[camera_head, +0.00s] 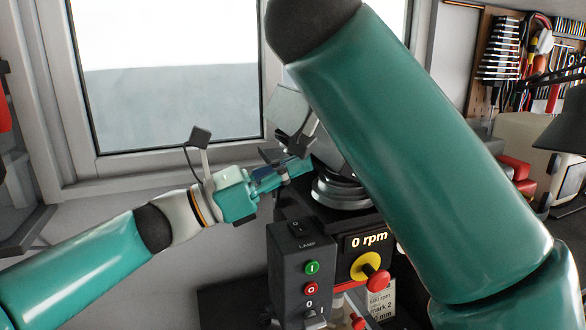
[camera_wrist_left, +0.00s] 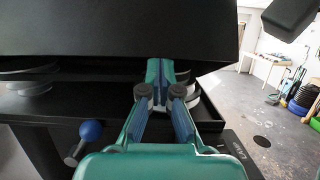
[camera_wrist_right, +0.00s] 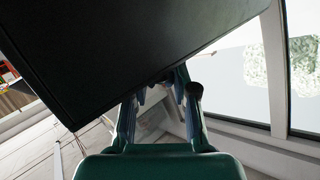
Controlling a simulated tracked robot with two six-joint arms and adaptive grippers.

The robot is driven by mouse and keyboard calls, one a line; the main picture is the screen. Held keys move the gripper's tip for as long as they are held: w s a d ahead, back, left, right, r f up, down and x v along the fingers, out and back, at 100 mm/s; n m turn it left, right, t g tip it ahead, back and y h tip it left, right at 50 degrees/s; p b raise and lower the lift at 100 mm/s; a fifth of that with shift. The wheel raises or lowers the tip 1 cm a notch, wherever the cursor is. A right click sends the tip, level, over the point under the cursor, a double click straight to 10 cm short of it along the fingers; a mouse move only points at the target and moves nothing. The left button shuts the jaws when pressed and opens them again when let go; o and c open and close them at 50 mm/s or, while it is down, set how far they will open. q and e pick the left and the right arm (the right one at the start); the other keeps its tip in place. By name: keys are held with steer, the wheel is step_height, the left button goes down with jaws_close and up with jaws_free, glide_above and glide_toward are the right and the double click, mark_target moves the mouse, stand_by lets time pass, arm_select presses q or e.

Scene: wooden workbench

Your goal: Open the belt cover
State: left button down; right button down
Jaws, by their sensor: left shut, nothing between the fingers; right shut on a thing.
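The belt cover is a large dark panel, raised and tilted. It fills the top of the left wrist view (camera_wrist_left: 120,28) and the upper left of the right wrist view (camera_wrist_right: 120,50). Below its edge in the left wrist view is a gap with pale pulley discs (camera_wrist_left: 28,88). My left gripper (camera_head: 296,168) is shut and empty by the machine's top; its closed fingers show in the left wrist view (camera_wrist_left: 160,85) below the cover's edge. My right gripper (camera_wrist_right: 160,88) is shut on the belt cover's edge; the panel partly hides its fingertips. My right arm hides much of the machine in the head view.
The machine's control box (camera_head: 303,265) with green and red buttons is below my left gripper. A yellow and red stop knob (camera_head: 371,272) is beside it. A stepped pulley (camera_head: 342,192) is exposed on top. A window (camera_head: 170,90) is behind.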

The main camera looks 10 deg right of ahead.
steer(key=shift+a, duration=0.15)
arm_select(q)
steer(key=shift+w+d+r, duration=0.1)
steer(key=shift+d+r, duration=0.1)
steer(key=shift+r, duration=0.25)
steer(key=shift+d+r, duration=0.2)
steer(key=shift+r, duration=0.25)
arm_select(e)
steer(key=shift+a+f, duration=0.1)
steer(key=c, duration=0.9)
jaws_free()
arm_select(q)
steer(key=shift+s, duration=0.2)
arm_select(e)
steer(key=shift+s, duration=0.15)
